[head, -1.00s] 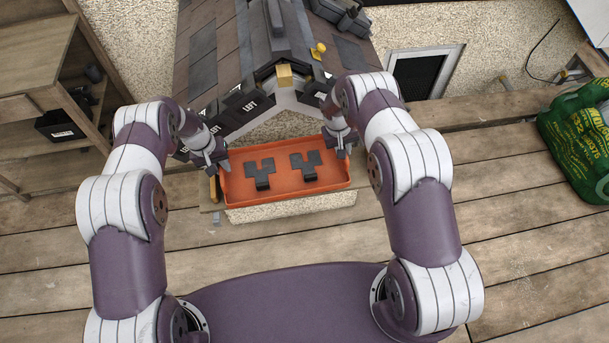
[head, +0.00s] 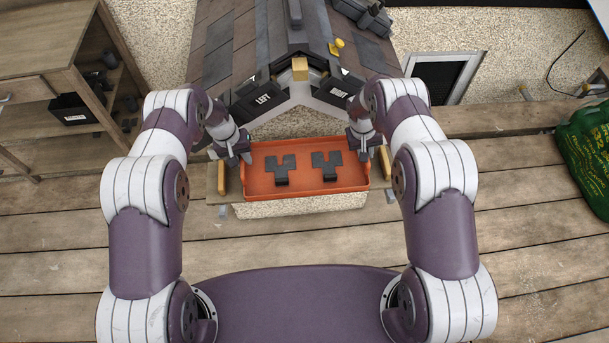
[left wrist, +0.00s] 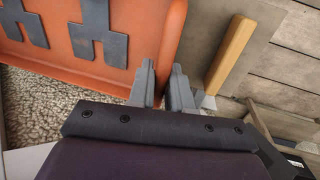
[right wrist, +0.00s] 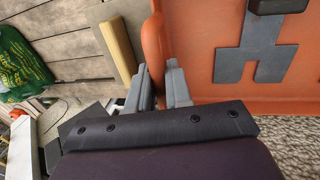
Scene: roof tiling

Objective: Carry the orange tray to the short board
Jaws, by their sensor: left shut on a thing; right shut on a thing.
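The orange tray (head: 306,185) is level between my two grippers, in front of the small tiled roof model. Two dark grey Y-shaped pieces lie in it, a left one (head: 281,170) and a right one (head: 327,165). My left gripper (head: 236,157) is shut on the tray's left end wall, which also shows in the left wrist view (left wrist: 168,55). My right gripper (head: 361,148) is shut on the right end wall, seen in the right wrist view (right wrist: 158,50). The short board (head: 213,183) shows beside and behind the tray; whether they touch is hidden.
Wooden strips stand on the board left (head: 222,178) and right (head: 385,163) of the tray. The roof model (head: 235,45) with dark LEFT (head: 263,98) and RIGHT bins rises behind. A shelf (head: 45,60) stands left, a green bag (head: 585,150) right. Deck planks are clear in front.

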